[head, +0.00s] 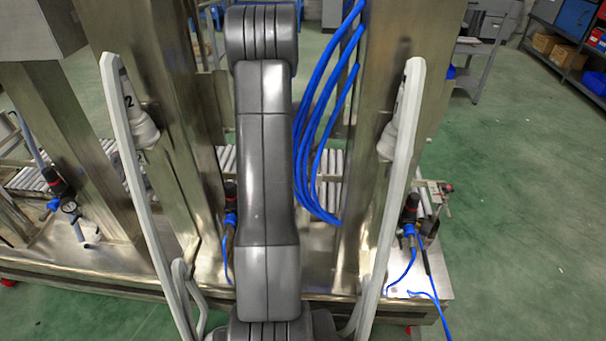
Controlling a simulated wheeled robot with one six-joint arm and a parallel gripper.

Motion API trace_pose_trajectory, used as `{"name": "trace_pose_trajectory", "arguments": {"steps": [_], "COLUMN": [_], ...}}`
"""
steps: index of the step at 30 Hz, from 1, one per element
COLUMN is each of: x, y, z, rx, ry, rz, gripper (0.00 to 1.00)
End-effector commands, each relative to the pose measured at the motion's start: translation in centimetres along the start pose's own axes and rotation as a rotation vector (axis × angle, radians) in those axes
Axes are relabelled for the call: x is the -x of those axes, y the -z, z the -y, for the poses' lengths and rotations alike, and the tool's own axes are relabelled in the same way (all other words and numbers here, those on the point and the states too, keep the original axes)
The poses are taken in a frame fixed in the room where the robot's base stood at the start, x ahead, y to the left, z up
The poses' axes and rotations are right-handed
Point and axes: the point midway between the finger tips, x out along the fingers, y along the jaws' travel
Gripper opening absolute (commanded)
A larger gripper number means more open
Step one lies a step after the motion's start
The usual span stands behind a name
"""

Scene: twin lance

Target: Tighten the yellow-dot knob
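Two pale grey lances stand in front of steel columns, the left lance (140,190) marked with a 2 and the right lance (391,200) nearly mirroring it. A pale grey knob-like part (144,130) sits beside the upper left lance, and a similar part (387,142) sits beside the right one. I see no yellow dot on either, so I cannot tell which is the yellow-dot knob. My dark grey arm rises through the middle of the view, between the lances, and hides what is behind it. My gripper is outside the picture.
Steel columns (378,60) stand on a metal base (110,262) behind the lances. Blue hoses (322,120) hang right of my arm. Red-and-black regulators (409,208) with blue fittings stand low at the columns. A roller conveyor (30,178) runs behind. Green floor (520,220) is open at right.

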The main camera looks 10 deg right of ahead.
Motion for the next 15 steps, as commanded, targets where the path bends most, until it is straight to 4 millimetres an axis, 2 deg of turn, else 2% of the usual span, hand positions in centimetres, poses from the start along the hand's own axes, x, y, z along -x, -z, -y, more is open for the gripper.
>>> {"name": "trace_pose_trajectory", "arguments": {"steps": [8, 11, 15], "x": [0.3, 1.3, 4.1], "y": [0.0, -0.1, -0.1], "z": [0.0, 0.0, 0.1], "rx": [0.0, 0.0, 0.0], "ry": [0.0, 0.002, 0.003], "rz": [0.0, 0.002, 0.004], "gripper": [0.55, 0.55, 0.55]}}
